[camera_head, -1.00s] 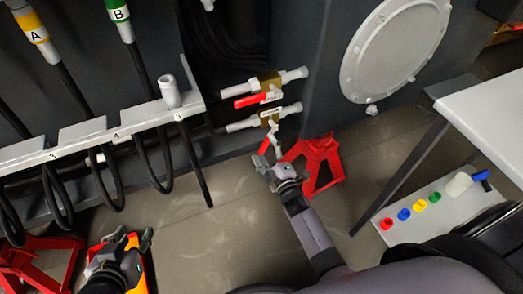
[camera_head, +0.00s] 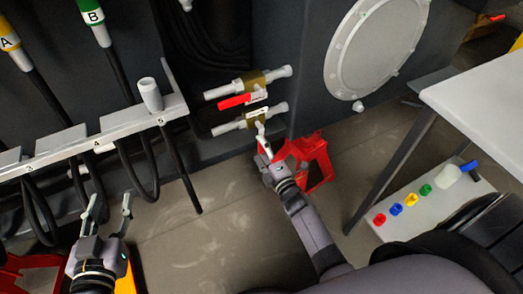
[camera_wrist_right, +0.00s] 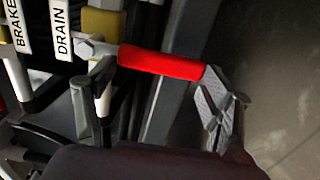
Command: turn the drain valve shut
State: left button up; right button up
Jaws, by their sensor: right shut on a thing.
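The drain valve (camera_head: 250,121) is the lower of two brass valves on the dark chassis wall. In the right wrist view its "DRAIN" label (camera_wrist_right: 62,32) is readable, and its red handle (camera_wrist_right: 165,64) sticks out to the right from the pivot bolt, across the pipe line. My right gripper (camera_head: 266,150) is shut on this handle, with one finger near the bolt and the other at the handle's outer end. In the head view the gripper hides most of the handle. My left gripper (camera_head: 110,206) is open and empty at the lower left, away from the valve.
The brake valve (camera_head: 252,80) with its own red handle sits just above. A red stand (camera_head: 318,160) is close beside my right gripper. A hose rack (camera_head: 100,135) is at left. A white table (camera_head: 480,100) and a board with coloured caps (camera_head: 410,215) are at right.

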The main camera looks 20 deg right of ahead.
jog(key=shift+w+r, duration=0.1)
jog(key=shift+r, duration=0.1)
jog(key=o, duration=1.2)
jog(key=shift+o, duration=1)
jog(key=shift+f, duration=0.1)
jog(key=shift+f, duration=0.1)
jog(key=shift+s, duration=0.3)
jog(key=s, duration=1.1)
jog(key=shift+s+d, duration=0.2)
